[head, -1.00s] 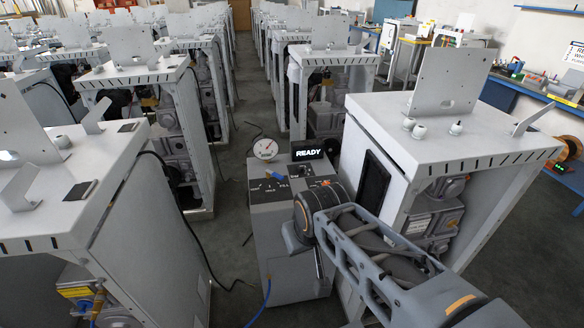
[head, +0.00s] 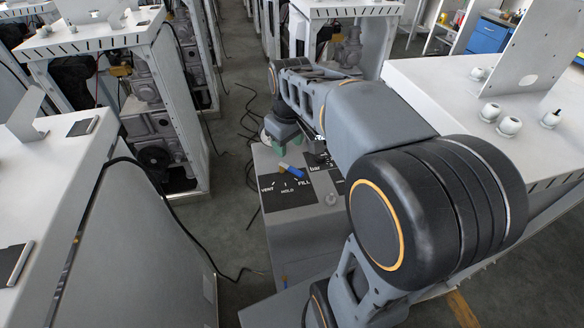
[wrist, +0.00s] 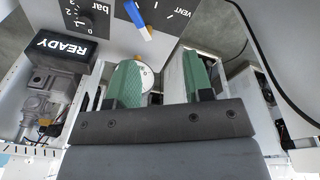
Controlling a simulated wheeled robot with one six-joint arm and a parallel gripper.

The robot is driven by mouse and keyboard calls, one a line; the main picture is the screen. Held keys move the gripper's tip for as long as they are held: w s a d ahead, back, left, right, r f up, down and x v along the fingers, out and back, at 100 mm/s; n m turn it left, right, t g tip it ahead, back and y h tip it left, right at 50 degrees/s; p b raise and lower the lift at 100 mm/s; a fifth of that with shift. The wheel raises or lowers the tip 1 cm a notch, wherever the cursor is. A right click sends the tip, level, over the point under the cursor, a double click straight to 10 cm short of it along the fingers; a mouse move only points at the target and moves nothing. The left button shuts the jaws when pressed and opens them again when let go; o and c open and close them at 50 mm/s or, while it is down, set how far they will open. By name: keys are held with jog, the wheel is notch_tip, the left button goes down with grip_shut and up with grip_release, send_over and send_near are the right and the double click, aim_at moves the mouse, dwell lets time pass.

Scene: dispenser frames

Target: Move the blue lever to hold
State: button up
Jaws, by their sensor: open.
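The blue lever (head: 292,170) sits on top of the grey dispenser cabinet, on a black plate (head: 290,195) marked VENT at left, HOLD at the near middle and FILL at right. It lies slantwise, its near right end close to the FILL label. In the wrist view the lever (wrist: 138,20) is at the top, beyond the fingertips. My gripper (head: 283,132) is above the far end of the cabinet, behind the lever and apart from it. In the wrist view its green-padded fingers (wrist: 157,70) are spread with nothing held. The FILL label is out of the wrist view.
A READY display (wrist: 62,50) and a white dial gauge (wrist: 147,78) show beyond my fingers in the wrist view. A white-topped machine (head: 450,75) stands close on the right, another (head: 50,175) on the left. Black cables (head: 248,125) lie on the aisle floor.

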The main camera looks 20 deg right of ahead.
jog(key=n+g+b, duration=0.1)
jog(key=n, duration=0.1)
send_over(294, 170)
notch_tip(294, 170, down, 3)
notch_tip(294, 170, down, 13)
jog(key=shift+b, duration=0.4)
grip_shut()
dwell(0.3)
